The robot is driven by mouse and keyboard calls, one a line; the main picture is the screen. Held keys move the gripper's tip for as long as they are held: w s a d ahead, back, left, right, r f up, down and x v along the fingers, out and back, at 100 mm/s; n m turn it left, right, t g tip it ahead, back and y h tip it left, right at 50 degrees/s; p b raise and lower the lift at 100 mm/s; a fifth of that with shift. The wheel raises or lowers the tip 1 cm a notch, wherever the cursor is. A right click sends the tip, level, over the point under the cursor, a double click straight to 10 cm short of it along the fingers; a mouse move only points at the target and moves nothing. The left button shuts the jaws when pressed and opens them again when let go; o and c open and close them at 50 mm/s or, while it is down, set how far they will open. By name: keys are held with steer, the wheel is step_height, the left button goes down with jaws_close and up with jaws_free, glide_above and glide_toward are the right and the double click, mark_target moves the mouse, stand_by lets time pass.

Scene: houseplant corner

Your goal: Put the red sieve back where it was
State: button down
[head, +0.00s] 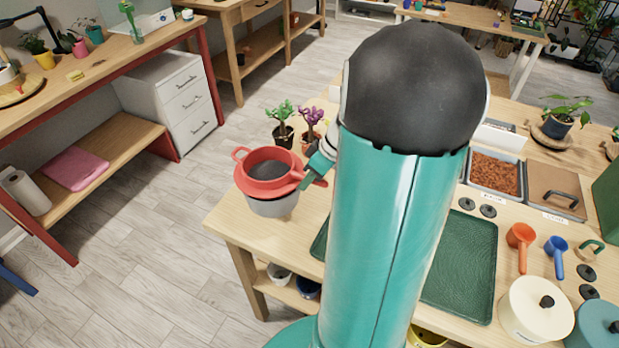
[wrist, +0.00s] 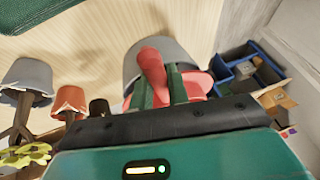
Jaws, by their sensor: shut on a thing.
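The red sieve (head: 268,186) is a round bowl with a loop on its far-left rim, at the table's left corner. It sits in or just over the mouth of a grey pot (head: 272,208); I cannot tell whether it rests on the rim. My gripper (head: 314,177) is at the sieve's right side, partly hidden by my arm. In the wrist view, my gripper (wrist: 163,93) is shut on the sieve's red handle (wrist: 151,62), which lies between the two green fingers. The grey pot (wrist: 182,52) shows behind the handle.
Two small potted plants, one green (head: 283,122) and one purple (head: 310,128), stand close behind the sieve. A green tray (head: 462,262), an orange scoop (head: 521,240) and a blue scoop (head: 556,250) lie to the right. The table edge is just left of the pot.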

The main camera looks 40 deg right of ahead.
steer(key=shift+f, duration=0.15)
steer(key=shift+f, duration=0.45)
steer(key=shift+d, duration=0.1)
steer(key=c, duration=1.3)
jaws_free()
steer(key=shift+c, duration=0.2)
